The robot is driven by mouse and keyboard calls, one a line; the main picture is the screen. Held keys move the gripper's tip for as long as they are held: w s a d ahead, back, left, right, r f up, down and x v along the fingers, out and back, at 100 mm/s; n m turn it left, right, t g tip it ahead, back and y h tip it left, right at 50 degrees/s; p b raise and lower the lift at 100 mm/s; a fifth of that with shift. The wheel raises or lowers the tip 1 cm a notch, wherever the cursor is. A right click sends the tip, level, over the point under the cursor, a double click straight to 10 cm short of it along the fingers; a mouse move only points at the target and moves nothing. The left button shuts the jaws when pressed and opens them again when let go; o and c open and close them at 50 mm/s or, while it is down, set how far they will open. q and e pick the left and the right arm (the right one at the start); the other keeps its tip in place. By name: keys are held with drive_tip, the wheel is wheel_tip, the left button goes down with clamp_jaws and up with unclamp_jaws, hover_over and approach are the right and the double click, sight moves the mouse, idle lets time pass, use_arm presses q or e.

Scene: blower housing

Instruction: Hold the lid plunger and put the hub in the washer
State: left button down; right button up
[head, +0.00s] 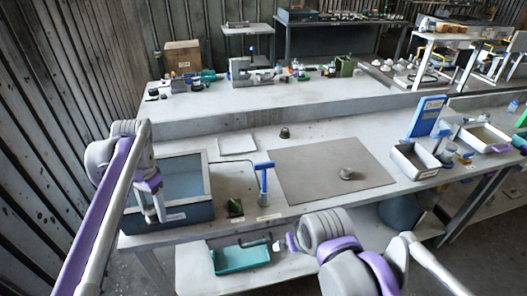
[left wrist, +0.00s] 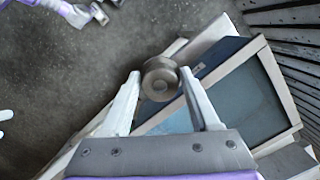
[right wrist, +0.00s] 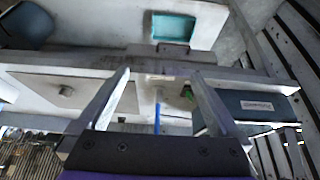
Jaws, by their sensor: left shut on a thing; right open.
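The washer (head: 168,214) is a dark blue box with a pale-framed glass lid at the left of the bench. It also shows in the left wrist view (left wrist: 222,62). The lid plunger (left wrist: 160,80) is a round grey metal knob between the fingers of my left gripper (left wrist: 161,82), which is shut on it at the washer's front. A small grey metal part (head: 347,173), perhaps the hub, sits on the grey mat; it also shows in the right wrist view (right wrist: 66,90). My right gripper (right wrist: 161,74) is open and empty, above the bench's front edge, apart from the part.
The mat (head: 310,180) has much bare room. A blue T-handled tool (head: 264,180) stands between washer and mat. A small dark piece (head: 284,132) sits behind. Grey bins (head: 414,163) and a blue stand (head: 427,115) are at the right. A teal tray (head: 240,259) lies on the lower shelf.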

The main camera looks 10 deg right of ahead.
drive_tip(key=w+r, duration=0.8)
drive_tip(key=w, duration=0.5)
drive_tip(key=g, duration=0.1)
approach(264, 169)
drive_tip(key=w, duration=0.1)
drive_tip(key=x, duration=1.2)
drive_tip(key=shift+w+d, duration=0.15)
drive_tip(key=shift+d, duration=0.05)
drive_tip(key=shift+r, duration=0.1)
